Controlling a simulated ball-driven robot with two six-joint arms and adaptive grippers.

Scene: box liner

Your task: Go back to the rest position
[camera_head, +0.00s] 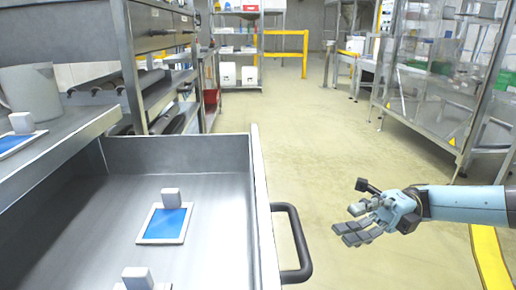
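My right gripper (368,215) reaches in from the right edge on a light blue arm. Its grey fingers are spread and empty, above the floor. It is to the right of the drawer's dark handle (297,245) and apart from it. The open metal drawer (200,155) fills the lower left. A blue-and-white tile (165,223) with a small white block (171,197) at its far edge lies inside. Another white block (137,278) shows at the bottom edge, partly cut off. My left gripper is not in view.
A metal counter (75,125) at the left holds a grey jug (30,92) and another blue-and-white tile (12,144). Metal shelving with a clear front (440,100) stands at the right. The yellowish floor (310,130) between is clear. A yellow strip (488,255) runs at the lower right.

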